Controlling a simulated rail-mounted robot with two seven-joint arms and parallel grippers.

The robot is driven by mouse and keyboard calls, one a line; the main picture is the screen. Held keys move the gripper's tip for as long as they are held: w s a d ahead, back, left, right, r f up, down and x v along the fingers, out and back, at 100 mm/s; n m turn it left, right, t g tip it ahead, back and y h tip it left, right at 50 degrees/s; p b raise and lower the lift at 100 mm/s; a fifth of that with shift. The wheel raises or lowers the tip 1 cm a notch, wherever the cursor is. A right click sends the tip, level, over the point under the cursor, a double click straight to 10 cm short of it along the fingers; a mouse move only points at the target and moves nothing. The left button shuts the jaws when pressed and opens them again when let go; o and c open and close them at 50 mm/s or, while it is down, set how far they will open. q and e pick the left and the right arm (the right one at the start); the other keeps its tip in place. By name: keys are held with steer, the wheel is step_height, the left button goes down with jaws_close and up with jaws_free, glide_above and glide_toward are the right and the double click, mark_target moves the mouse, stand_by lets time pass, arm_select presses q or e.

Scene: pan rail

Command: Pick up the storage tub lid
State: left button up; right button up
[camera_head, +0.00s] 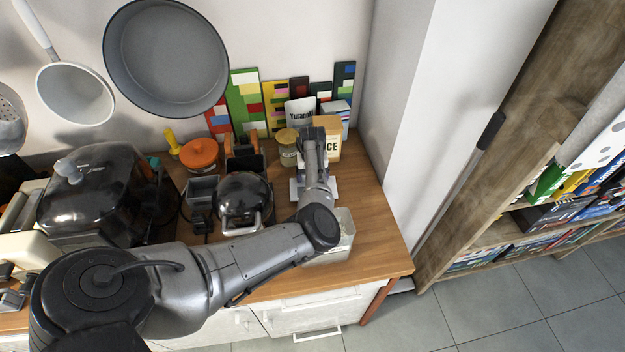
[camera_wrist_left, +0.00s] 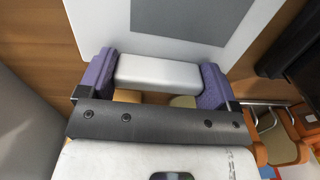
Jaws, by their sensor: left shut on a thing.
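The storage tub lid is a pale panel with a grey middle in the left wrist view (camera_wrist_left: 225,22). A silvery grip block (camera_wrist_left: 156,72) sits between the two purple finger pads of my left gripper (camera_wrist_left: 155,76), which is shut on it. In the head view, my left gripper (camera_head: 314,188) is over the right part of the counter, and pale edges of the lid (camera_head: 296,190) show beside it. My forearm hides most of both. A pale open tub (camera_head: 343,240) stands just in front, partly behind my arm. My right gripper is out of view.
A glass jar (camera_head: 288,150), a labelled box (camera_head: 333,138) and upright books (camera_head: 247,100) stand behind the lid. A dark round appliance (camera_head: 243,198) is close on its left. A wall rises at the right. Bare counter (camera_head: 375,235) shows at the front right.

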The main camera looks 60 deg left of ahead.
arm_select(q)
step_height(320, 180, up, 16)
steer(key=shift+b, duration=0.35)
